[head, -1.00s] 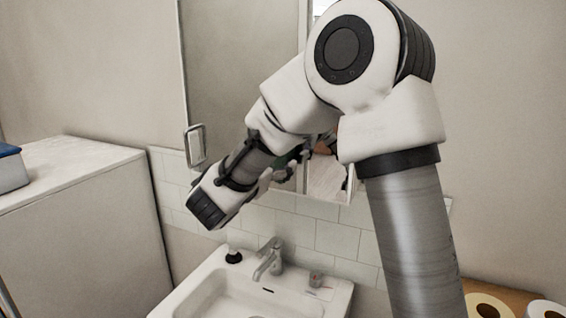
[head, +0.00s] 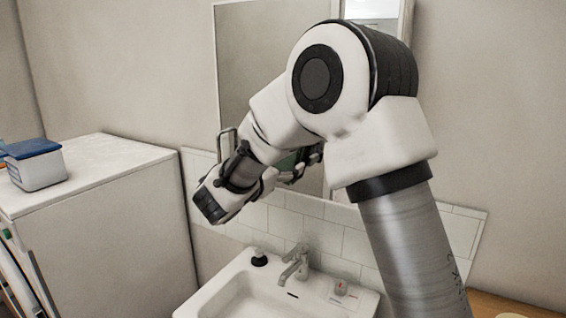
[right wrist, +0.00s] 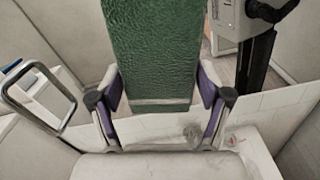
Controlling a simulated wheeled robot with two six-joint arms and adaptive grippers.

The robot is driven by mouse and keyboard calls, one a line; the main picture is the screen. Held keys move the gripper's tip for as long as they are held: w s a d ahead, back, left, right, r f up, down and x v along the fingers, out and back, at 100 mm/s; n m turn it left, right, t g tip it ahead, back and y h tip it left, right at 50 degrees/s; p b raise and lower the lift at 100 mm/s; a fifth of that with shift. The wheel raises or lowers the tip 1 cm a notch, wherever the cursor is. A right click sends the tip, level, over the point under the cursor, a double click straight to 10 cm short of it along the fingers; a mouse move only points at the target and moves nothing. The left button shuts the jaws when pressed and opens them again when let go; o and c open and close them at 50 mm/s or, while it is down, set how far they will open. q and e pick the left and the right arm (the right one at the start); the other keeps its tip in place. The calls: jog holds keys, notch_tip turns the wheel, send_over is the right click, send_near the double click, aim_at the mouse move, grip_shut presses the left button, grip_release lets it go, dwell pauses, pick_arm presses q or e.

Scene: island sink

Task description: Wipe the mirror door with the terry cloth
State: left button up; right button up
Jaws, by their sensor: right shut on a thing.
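The mirror door (head: 262,60) is a tall pane above the sink, partly hidden behind my right arm. My right gripper (head: 304,163) is at the lower part of the mirror, largely covered by its own wrist. It is shut on the green terry cloth (head: 287,161), of which only a small patch shows in the head view. In the right wrist view the textured green cloth (right wrist: 150,50) stands between both fingers and fills the upper middle. Whether the cloth touches the glass cannot be told. My left gripper is in neither current view.
A metal loop handle (head: 228,141) sits at the mirror's lower left edge. Below are white tiles (head: 325,236) and a sink (head: 240,294) with a tap (head: 297,262). A white cabinet (head: 120,240) at left carries a blue-lidded box (head: 38,166).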

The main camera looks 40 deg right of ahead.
jog(key=shift+v, duration=2.95)
jog(key=shift+v, duration=1.55)
